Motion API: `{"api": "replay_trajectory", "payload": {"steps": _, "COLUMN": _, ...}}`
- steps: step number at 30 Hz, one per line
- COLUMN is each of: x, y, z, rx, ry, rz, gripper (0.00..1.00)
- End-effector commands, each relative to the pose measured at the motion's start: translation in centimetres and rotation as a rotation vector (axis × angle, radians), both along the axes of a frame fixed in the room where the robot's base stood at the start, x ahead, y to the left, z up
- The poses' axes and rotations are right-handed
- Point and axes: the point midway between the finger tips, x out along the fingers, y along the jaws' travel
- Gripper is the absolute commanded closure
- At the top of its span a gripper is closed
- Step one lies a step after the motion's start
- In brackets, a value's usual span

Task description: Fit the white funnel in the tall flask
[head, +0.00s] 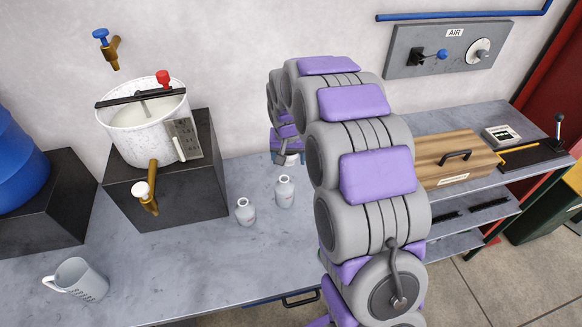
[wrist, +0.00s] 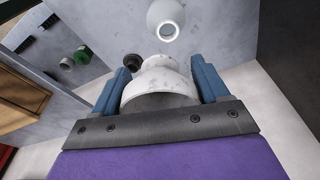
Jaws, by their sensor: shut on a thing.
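The white funnel (wrist: 158,82) is between the blue fingers of my gripper (wrist: 160,70) in the wrist view. My gripper is shut on it. In the head view a small part of the funnel (head: 291,159) shows below my gripper, mostly hidden by my arm. Two pale flasks stand on the bench: one to the right (head: 285,193), which looks slightly taller, and one to the left (head: 245,213). The wrist view shows one white flask (wrist: 166,18) with its open mouth facing the camera, beyond the funnel and apart from it. I cannot tell which flask that is.
A white speckled pot (head: 140,135) stands on a black block (head: 190,185) left of the flasks. A grey mug (head: 75,280) is at the front left. A wooden case (head: 450,160) is right of my arm. The bench (head: 190,265) is clear in front of the flasks.

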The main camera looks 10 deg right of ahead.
Motion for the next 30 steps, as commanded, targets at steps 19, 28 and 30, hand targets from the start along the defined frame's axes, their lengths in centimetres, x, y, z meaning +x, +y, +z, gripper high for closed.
{"api": "replay_trajectory", "payload": {"steps": 19, "x": -0.1, "y": 0.9, "z": -4.9, "rx": -0.007, "ry": 0.002, "rz": 0.005, "gripper": 0.56}}
{"api": "replay_trajectory", "payload": {"steps": 28, "x": -0.1, "y": 1.1, "z": -7.3, "rx": -0.011, "ry": -0.001, "rz": 0.005, "gripper": 0.56}}
{"api": "replay_trajectory", "payload": {"steps": 30, "x": -0.1, "y": 1.2, "z": -7.5, "rx": -0.011, "ry": -0.001, "rz": 0.005, "gripper": 0.56}}
